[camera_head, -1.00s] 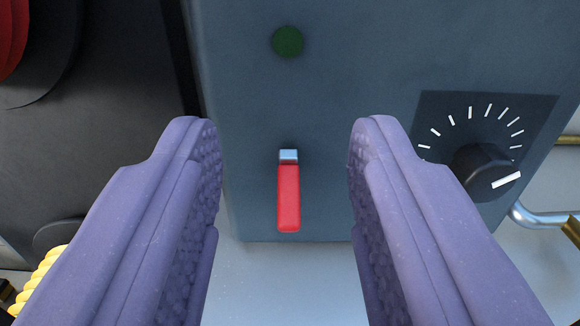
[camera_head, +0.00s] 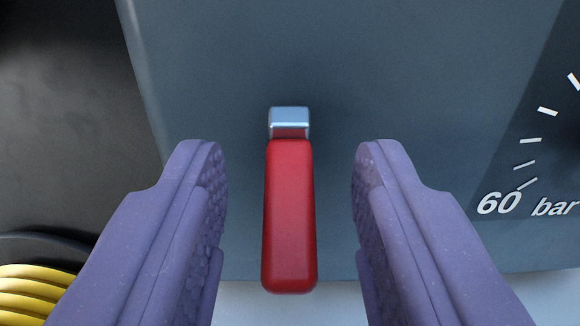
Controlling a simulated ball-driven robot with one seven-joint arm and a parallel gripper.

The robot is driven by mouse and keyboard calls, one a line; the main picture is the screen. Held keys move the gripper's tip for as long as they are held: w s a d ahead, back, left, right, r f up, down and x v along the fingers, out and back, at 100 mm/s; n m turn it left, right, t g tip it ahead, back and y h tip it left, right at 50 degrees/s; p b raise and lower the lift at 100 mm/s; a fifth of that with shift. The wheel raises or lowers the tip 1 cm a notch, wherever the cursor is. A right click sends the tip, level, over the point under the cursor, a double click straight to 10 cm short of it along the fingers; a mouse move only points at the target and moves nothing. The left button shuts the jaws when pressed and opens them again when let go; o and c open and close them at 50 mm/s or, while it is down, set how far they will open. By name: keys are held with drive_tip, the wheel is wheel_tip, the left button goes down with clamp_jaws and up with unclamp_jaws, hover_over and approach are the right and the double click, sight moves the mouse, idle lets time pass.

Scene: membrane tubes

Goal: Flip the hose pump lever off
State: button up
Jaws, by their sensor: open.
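The red lever (camera_head: 289,215) sits on the front of the grey-blue pump box (camera_head: 340,50). It hangs from a small silver metal stub (camera_head: 290,118), and its red end points toward the bottom of the picture. My gripper (camera_head: 288,165) is open, with one purple finger on each side of the lever. A clear gap shows between the lever and each finger, so neither touches it. The lever's lower end reaches past the bottom edge of the box in the picture.
A dial plate marked "60 bar" (camera_head: 525,204) is at the right, partly cut off. A yellow coiled hose (camera_head: 35,292) lies at the lower left beside a dark surface (camera_head: 60,120). The box face above the lever is bare.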

clamp_jaws()
drive_tip(key=shift+f+b, duration=0.2)
drive_tip(key=shift+b, duration=0.5)
drive_tip(key=t+b, duration=0.1)
drive_tip(key=b, duration=0.2)
drive_tip(key=shift+s+f, duration=0.15)
drive_tip(key=shift+f, duration=0.05)
drive_tip(key=shift+r, duration=0.1)
